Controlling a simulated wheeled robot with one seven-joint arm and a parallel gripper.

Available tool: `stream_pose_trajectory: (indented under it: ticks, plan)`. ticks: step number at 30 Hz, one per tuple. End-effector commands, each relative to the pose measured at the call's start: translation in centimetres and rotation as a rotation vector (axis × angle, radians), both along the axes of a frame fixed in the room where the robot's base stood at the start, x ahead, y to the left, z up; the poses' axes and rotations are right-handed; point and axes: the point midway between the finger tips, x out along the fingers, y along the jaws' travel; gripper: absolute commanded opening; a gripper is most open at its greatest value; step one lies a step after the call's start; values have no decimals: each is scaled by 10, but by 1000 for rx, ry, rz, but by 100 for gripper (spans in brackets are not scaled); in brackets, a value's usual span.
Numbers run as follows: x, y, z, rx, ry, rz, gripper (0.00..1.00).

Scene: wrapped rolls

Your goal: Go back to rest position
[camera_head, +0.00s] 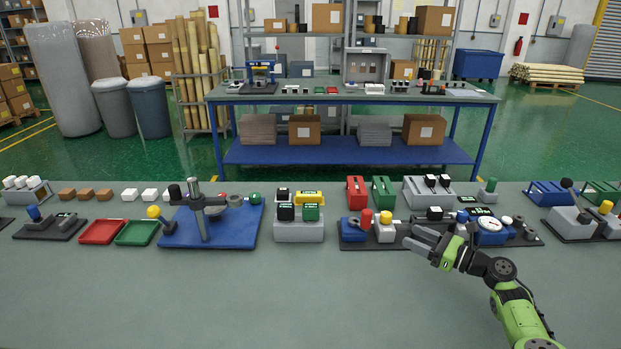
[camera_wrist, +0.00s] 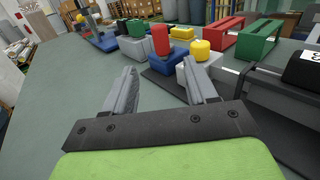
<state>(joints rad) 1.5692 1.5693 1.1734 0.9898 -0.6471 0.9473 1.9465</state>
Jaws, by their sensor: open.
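My gripper (camera_head: 424,241) is above the right half of the grey table, at the front side of a row of fixtures. In the wrist view, my gripper (camera_wrist: 162,88) shows two grey fingers spread apart with nothing between them. My green and black arm comes in from the lower right in the head view. Near the fingertips stand a grey block with a yellow knob (camera_head: 386,217) and a blue block with a red cylinder (camera_head: 366,216). I cannot tell whether the fingers touch anything.
A blue base with a post (camera_head: 205,225), a red tray (camera_head: 103,231), a green tray (camera_head: 138,232) and a gauge fixture (camera_head: 490,225) stand along the table (camera_head: 250,300). The front of the table is clear. A blue workbench (camera_head: 345,152) stands behind.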

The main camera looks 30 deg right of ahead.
Motion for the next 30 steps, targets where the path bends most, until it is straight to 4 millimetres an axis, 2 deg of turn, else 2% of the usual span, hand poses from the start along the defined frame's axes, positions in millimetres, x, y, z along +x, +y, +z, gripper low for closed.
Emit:
stream_pose_trajectory:
  ticks: [4, 5, 6, 8, 10, 12, 14, 15, 18, 21, 25, 30]
  plan:
    - [5, 7, 3, -20, 4, 18, 57]
    - [10, 15, 7, -42, 10, 39, 57]
    - [20, 31, 13, -90, 21, 82, 57]
    - [39, 68, 23, -199, 47, 181, 57]
    - [59, 126, 35, -375, 77, 332, 57]
    - [69, 188, 43, -573, 104, 500, 57]
    - [68, 234, 47, -743, 117, 637, 57]
    - [64, 262, 50, -854, 121, 724, 57]
    - [42, 317, 59, -1126, 115, 926, 57]
    - [11, 355, 75, -1386, 88, 1100, 57]
    - [-39, 386, 103, -1699, 25, 1275, 57]
    - [-115, 404, 144, -2057, -112, 1413, 57]
